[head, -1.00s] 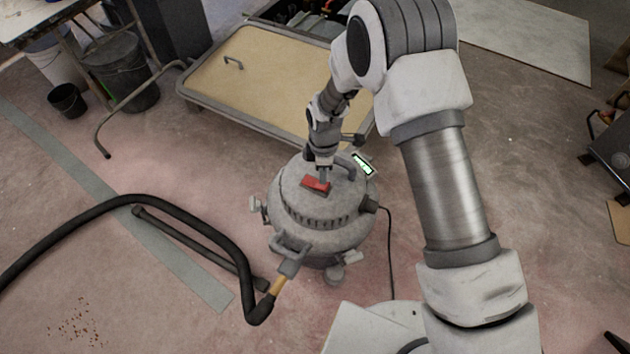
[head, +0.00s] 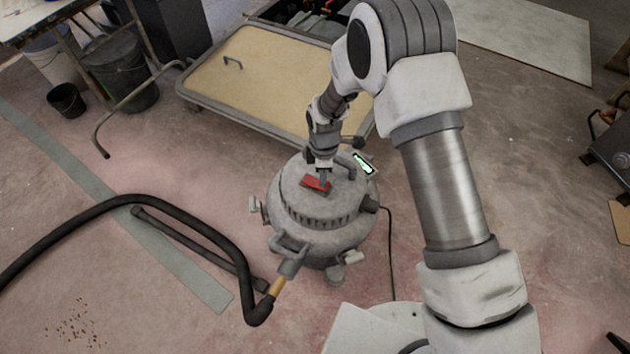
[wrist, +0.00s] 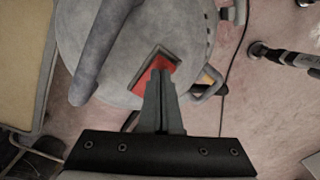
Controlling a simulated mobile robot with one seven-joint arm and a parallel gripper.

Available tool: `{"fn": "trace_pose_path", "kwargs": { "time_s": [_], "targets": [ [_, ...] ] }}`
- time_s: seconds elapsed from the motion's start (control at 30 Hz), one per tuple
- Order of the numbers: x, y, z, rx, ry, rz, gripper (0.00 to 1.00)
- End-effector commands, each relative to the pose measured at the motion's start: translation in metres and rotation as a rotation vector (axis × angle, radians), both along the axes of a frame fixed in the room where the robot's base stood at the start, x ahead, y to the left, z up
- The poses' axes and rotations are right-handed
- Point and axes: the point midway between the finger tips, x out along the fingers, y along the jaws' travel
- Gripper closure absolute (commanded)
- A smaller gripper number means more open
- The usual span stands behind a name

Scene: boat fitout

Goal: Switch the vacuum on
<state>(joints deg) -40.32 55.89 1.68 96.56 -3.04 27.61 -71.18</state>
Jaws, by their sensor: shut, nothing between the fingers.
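The vacuum (head: 318,218) is a round grey canister standing on the floor, near the middle of the head view. It fills the upper part of the wrist view (wrist: 130,60). A red rocker switch (head: 314,184) sits in a recess on its top; the switch also shows in the wrist view (wrist: 150,72). My gripper (head: 324,183) is shut and empty, pointing down with its fingertips at the red switch. In the wrist view the fingertips (wrist: 160,75) overlap the switch and hide part of it. I cannot tell whether they press it.
A black hose (head: 180,205) runs from the vacuum's front to the left. A dark cord (head: 390,250) lies to its right. A flat cart (head: 265,75) stands close behind, with buckets (head: 120,70) at the back left.

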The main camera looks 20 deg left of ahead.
Motion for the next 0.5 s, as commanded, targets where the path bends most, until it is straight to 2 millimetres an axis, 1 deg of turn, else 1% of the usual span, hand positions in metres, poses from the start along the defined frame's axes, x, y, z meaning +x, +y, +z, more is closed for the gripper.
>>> {"fn": "trace_pose_path", "kwargs": {
  "time_s": [0.5],
  "targets": [
    [0.0000, 0.0001, -0.0085, 0.000, 0.000, 0.000, 1.00]
  ]
}}
